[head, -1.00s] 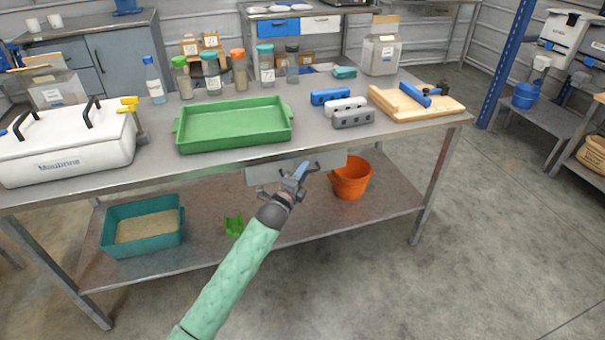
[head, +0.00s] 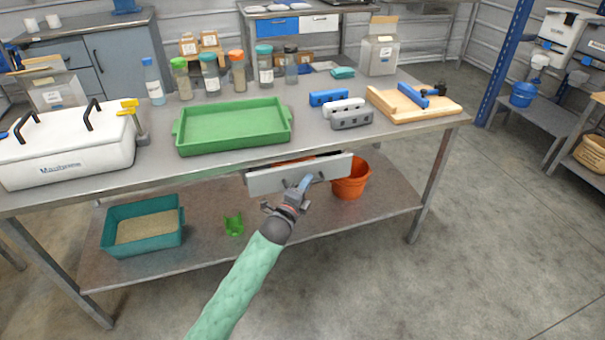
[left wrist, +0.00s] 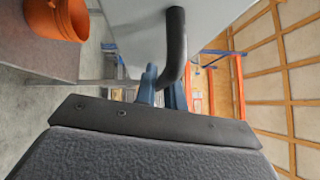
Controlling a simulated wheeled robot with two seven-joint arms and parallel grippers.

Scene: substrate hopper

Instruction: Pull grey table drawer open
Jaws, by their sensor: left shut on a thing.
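The grey drawer (head: 268,180) under the metal table's top is partly open, with its front standing out from the table edge. A strip of its inside shows above the front, with something orange in it. My left gripper (head: 303,186) is at the drawer front, shut on the dark bar handle (left wrist: 177,45). In the left wrist view the blue fingers (left wrist: 160,88) are at the handle, and the grey drawer front fills the top middle. My right gripper is in neither view.
A green tray (head: 233,126) sits on the table (head: 330,143) above the drawer. An orange bucket (head: 350,183) stands on the lower shelf just right of and behind the drawer. A teal bin (head: 143,243) and a small green piece (head: 234,225) are also on the shelf. The floor in front is clear.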

